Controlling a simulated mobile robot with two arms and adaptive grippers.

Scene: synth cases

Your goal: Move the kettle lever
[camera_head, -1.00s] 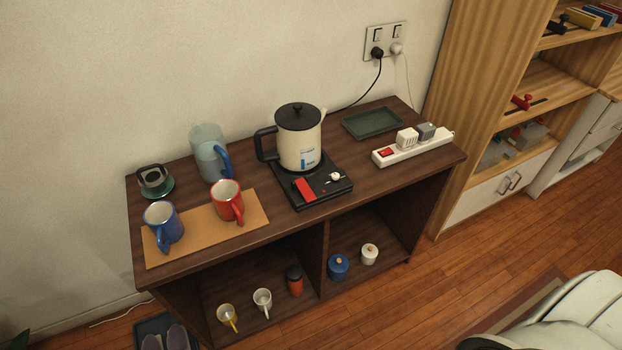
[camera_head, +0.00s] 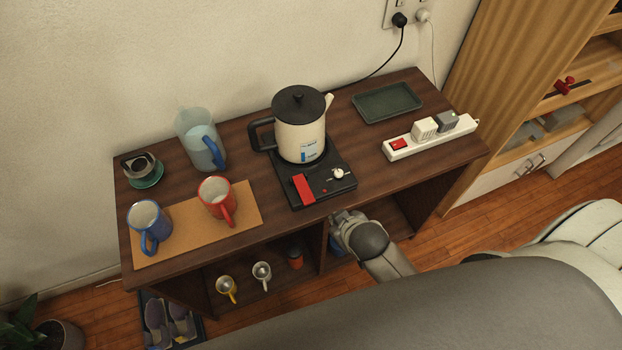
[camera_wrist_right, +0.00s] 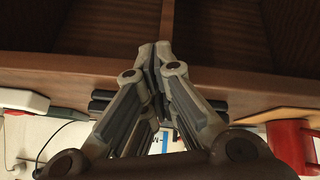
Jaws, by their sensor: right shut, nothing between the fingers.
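The cream kettle (camera_head: 300,138) with black lid and handle stands upright on its black base (camera_head: 318,185) on the dark wooden console. A red lever (camera_head: 303,189) lies at the base's front left, beside a small white knob (camera_head: 338,174). My right gripper (camera_head: 338,217) is in front of the console's front edge, just below the base, apart from the lever. In the right wrist view the right gripper (camera_wrist_right: 153,50) is shut and empty, its fingers hiding most of the kettle and base. The lever cannot be made out there. My left gripper is not in view.
A red mug (camera_head: 216,198) and blue mug (camera_head: 148,225) stand on a tan mat (camera_head: 185,235) at left. A pitcher (camera_head: 197,135) stands behind them. A green tray (camera_head: 388,103) and white power strip (camera_head: 400,151) lie at right. The console's front edge (camera_head: 400,193) is close to my gripper.

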